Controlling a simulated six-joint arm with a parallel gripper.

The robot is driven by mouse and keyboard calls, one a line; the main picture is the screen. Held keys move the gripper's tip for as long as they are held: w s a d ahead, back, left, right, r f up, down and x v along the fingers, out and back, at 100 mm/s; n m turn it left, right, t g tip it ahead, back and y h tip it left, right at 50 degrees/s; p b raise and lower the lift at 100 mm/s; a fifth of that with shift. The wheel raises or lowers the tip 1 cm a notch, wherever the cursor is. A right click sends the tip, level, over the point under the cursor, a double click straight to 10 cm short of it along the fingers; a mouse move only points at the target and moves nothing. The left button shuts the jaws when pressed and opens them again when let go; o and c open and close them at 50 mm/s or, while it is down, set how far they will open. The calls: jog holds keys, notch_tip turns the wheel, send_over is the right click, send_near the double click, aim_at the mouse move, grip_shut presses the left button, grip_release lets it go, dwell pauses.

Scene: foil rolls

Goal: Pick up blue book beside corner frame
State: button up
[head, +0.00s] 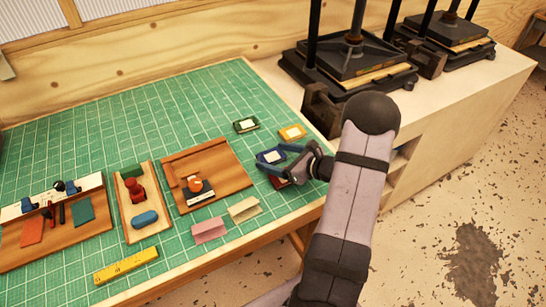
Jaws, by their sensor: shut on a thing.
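The blue book (270,156) is a small dark blue block with a pale label on top. It is at the right part of the green mat, to the right of the wooden corner frame (221,153). My gripper (284,163) reaches in from the right and is shut on the blue book. The fingers and wrist hide part of the book. I cannot tell whether the book touches the mat or is raised. A small reddish item (278,182) shows partly under my gripper.
A green book (246,125) and a yellow book (292,132) lie close behind my gripper. A wooden tray (151,235) and yellow ruler (126,265) lie left. Black presses (347,70) stand behind right.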

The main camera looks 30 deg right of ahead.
aim_at(276, 158)
jog(key=shift+r, duration=0.15)
notch_tip(276, 158, up, 10)
jog(key=b, duration=0.2)
dwell(0.5)
